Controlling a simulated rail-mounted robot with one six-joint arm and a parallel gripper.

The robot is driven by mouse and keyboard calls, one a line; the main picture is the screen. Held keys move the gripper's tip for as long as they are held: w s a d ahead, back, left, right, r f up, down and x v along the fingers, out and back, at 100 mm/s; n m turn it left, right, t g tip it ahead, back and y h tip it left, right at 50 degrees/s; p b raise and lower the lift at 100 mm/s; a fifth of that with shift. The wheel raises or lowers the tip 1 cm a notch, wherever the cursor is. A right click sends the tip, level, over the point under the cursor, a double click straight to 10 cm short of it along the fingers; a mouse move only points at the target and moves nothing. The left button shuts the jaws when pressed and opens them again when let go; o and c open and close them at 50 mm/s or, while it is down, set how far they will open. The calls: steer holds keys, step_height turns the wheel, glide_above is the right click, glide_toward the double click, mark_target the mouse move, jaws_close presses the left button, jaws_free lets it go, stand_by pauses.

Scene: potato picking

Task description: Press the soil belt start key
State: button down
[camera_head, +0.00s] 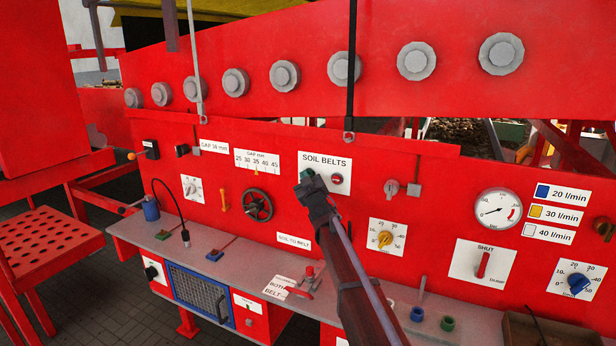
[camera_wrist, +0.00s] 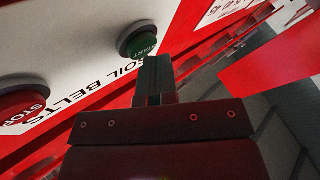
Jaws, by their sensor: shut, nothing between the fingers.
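The white SOIL BELTS panel (camera_head: 325,161) is on the red machine front in the head view. It carries a green START key (camera_head: 307,174) on the left and a red STOP key (camera_head: 337,179) on the right. In the wrist view the START key (camera_wrist: 138,39) is just beyond my fingertips, and the STOP key (camera_wrist: 26,106) is at the left. My gripper (camera_head: 312,188) is shut and empty, its tips close to the START key. The fingers (camera_wrist: 155,68) show in the wrist view too. I cannot tell whether they touch the key.
A black handwheel (camera_head: 258,205) and a yellow dial (camera_head: 385,239) are on the front around the panel. A grey shelf (camera_head: 240,262) runs below with a red-handled control (camera_head: 308,275). A black strap (camera_head: 351,70) hangs above, right of the panel.

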steer(key=shift+w+d, duration=0.1)
steer(key=shift+w, duration=0.15)
steer(key=shift+s, duration=0.15)
stand_by(0.3)
steer(key=shift+s+a, duration=0.3)
steer(key=shift+s, duration=0.35)
steer(key=s, duration=0.1)
steer(key=s+a, duration=0.1)
steer(key=s, duration=0.1)
steer(key=s+a, duration=0.1)
steer(key=shift+s, duration=0.35)
steer(key=shift+d, duration=0.1)
